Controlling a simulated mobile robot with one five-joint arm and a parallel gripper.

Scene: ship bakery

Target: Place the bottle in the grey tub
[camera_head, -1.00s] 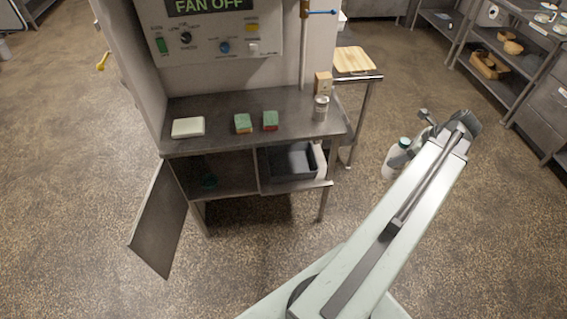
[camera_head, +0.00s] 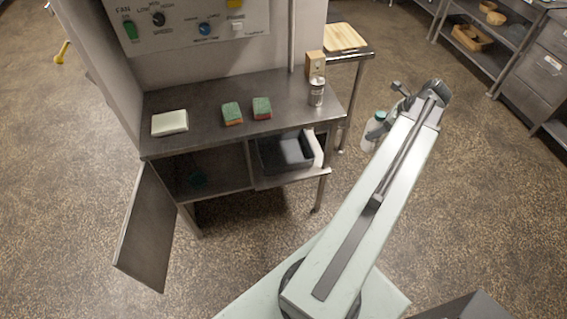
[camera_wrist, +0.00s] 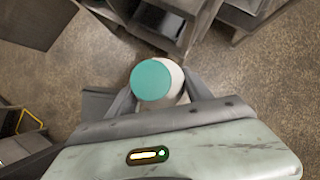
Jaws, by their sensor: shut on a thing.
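The bottle (camera_head: 370,134) is white with a green cap. It hangs upright in my gripper (camera_head: 386,120), above the floor to the right of the steel cabinet. In the wrist view its round green cap (camera_wrist: 152,80) shows between my gripper's fingers (camera_wrist: 160,92), which are shut on it. The grey tub (camera_head: 286,167) sits on the lower right shelf of the cabinet, under the worktop, with its open top partly showing. The bottle is apart from the tub and to its right. My arm hides part of the gripper in the head view.
The worktop (camera_head: 205,108) carries a white block (camera_head: 169,123), two green-topped sponges (camera_head: 232,113) and a can (camera_head: 317,94). The cabinet door (camera_head: 146,230) stands open at the left. A white object (camera_head: 318,150) lies beside the tub. Clear floor lies in front of the cabinet.

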